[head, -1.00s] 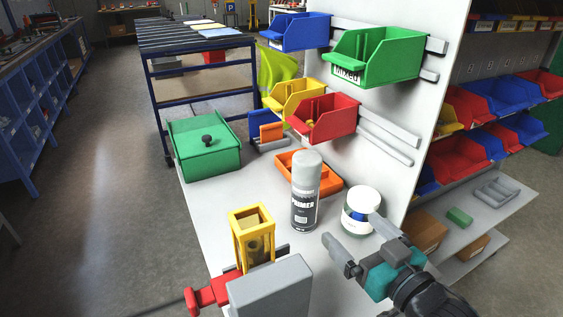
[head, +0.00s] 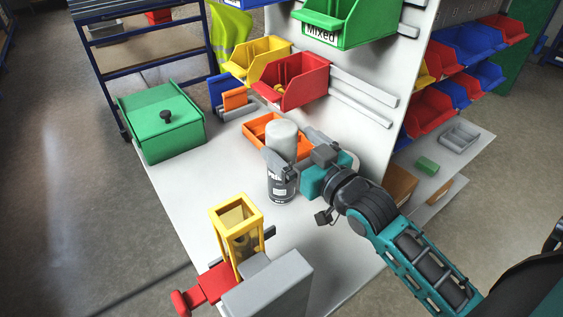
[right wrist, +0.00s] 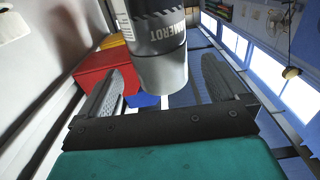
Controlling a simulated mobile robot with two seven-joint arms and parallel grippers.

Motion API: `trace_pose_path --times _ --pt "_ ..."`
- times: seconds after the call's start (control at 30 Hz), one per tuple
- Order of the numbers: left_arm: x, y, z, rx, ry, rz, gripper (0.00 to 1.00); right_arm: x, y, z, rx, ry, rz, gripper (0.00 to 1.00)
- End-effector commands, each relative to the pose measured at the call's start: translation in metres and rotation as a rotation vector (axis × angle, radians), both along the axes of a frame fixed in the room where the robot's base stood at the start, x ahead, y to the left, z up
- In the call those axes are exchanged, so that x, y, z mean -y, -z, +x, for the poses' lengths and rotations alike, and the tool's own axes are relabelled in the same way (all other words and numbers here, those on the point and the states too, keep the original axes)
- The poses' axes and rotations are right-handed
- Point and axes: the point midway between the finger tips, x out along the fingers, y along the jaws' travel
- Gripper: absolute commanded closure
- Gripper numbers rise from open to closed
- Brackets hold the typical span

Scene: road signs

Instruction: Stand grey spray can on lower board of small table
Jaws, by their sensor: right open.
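The grey spray can (head: 283,140), with a pale grey cap and dark lower label, stands upright on the white bench top (head: 185,200). My right gripper (head: 297,152) is open with its fingers on either side of the can. In the right wrist view the can (right wrist: 160,60) appears between the two spread fingers (right wrist: 160,88), with a visible gap on the right. One finger covers part of the label in the head view. A blue-framed table (head: 145,65) with boards at different heights stands at the upper left; I cannot tell whether it is the small table. My left gripper is out of view.
A green box (head: 160,130), orange tray (head: 262,130), yellow frame (head: 236,222) and red-grey vise-like device (head: 265,285) surround the can. A red bin (head: 292,80) hangs on the upright panel behind. Grey floor is open at left.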

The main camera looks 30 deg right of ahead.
Motion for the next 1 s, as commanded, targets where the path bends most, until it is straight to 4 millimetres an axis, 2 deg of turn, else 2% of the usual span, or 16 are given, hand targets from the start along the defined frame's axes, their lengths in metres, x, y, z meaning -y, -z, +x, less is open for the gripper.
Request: trace_pose_path --times 0.17,0.53,0.83,1.0 --pt "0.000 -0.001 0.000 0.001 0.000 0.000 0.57 -0.001 -0.001 0.009 0.000 0.001 0.000 0.01" --pt "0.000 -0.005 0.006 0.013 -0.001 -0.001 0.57 -0.008 -0.002 0.051 0.000 0.000 0.001 0.01" --pt "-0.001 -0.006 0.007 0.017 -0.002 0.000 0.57 -0.009 -0.001 0.055 -0.001 0.000 0.001 0.01" --pt "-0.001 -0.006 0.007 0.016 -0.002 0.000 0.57 -0.009 -0.001 0.055 -0.001 0.000 0.000 0.15"
